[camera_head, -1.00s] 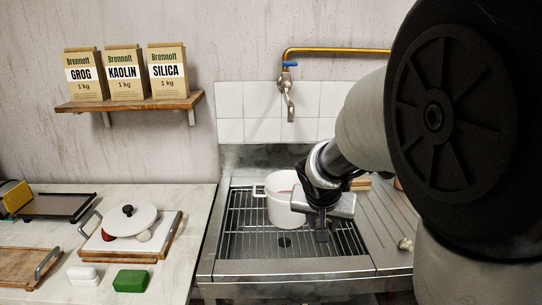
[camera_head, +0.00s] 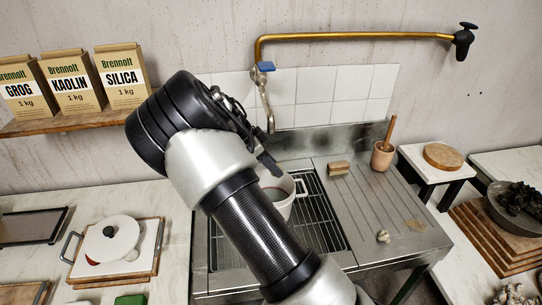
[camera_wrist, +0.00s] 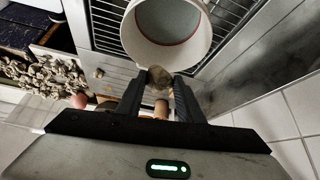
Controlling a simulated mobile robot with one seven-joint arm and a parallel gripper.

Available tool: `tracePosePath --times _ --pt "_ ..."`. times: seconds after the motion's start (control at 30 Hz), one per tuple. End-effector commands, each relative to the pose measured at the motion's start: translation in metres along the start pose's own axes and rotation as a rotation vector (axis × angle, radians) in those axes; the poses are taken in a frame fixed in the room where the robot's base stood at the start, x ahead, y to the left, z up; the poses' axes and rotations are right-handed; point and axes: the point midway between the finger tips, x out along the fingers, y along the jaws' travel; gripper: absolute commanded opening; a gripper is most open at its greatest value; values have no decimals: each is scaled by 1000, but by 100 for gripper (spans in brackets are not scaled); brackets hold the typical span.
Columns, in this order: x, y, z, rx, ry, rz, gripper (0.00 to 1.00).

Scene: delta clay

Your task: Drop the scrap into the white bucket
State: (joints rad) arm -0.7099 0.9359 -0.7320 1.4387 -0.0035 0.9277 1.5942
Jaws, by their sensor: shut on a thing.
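The white bucket (camera_head: 284,208) stands upright on the sink grid, partly hidden behind my arm in the head view. Its open mouth and rim (camera_wrist: 128,38) show at the top of the wrist view, with a grey inside. My gripper (camera_head: 268,165) is beside the bucket's upper part in the head view. In the wrist view my gripper (camera_wrist: 159,84) is shut on a small brownish-grey lump, the scrap (camera_wrist: 159,75). The scrap sits between the fingertips, at the near edge of the bucket's rim in the picture. I cannot tell its height above the rim.
A brass tap (camera_head: 268,110) hangs behind the sink, close to my arm. A wooden block (camera_head: 339,168), a cup with a pestle (camera_head: 382,156) and a pale lump (camera_head: 383,236) stand on the drainboard.

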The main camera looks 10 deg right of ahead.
Motion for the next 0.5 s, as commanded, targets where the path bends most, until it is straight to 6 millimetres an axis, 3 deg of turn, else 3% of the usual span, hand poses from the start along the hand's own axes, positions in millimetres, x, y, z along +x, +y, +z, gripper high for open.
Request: tracePosePath --times 0.5 --pt "44 0 28 -1 0 -2 10"
